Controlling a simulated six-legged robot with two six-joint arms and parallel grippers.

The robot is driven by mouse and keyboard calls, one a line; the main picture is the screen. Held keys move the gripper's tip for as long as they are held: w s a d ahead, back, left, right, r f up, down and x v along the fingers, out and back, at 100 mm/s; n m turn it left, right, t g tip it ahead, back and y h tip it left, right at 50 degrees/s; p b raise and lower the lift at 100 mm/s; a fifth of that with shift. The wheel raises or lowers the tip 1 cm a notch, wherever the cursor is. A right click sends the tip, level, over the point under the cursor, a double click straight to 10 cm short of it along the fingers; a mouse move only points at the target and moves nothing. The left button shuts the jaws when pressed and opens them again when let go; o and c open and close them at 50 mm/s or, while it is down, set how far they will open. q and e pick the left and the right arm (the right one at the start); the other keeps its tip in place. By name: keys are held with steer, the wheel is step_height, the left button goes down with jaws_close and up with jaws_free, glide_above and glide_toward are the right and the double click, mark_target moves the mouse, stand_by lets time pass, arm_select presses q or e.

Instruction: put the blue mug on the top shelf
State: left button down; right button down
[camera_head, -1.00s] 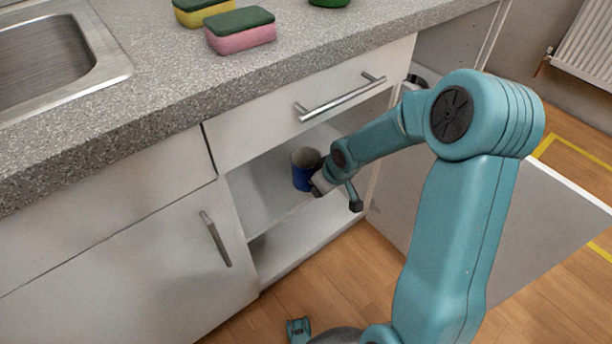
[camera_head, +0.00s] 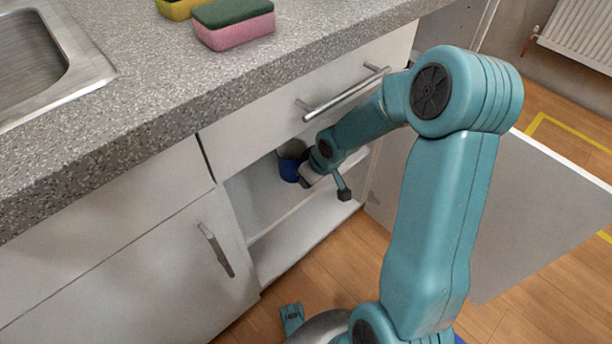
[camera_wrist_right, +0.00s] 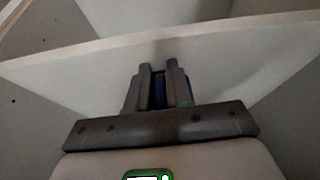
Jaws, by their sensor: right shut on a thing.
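The blue mug (camera_head: 288,169) is inside the open cupboard under the drawer, above the upper shelf (camera_head: 252,200), behind its front edge. Its grey inside shows, and it looks about upright. Whether its base touches the shelf I cannot tell. My right gripper (camera_head: 305,176) reaches in from the right and is shut on the mug's near side. In the right wrist view the fingers (camera_wrist_right: 160,88) are close together, with a little blue of the mug (camera_wrist_right: 159,92) showing between and beside them. The rest of the mug is hidden there. My left gripper is not in view.
The drawer front with its bar handle (camera_head: 345,92) is close above the arm. The cupboard door (camera_head: 530,210) stands open on the right. The lower compartment (camera_head: 300,237) looks empty. Sponges (camera_head: 233,24) and a sink (camera_head: 45,60) are on the worktop.

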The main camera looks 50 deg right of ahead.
steer(key=shift+s+r, duration=0.2)
steer(key=shift+f, duration=0.15)
steer(key=c, duration=1)
jaws_free()
steer(key=shift+c, duration=0.2)
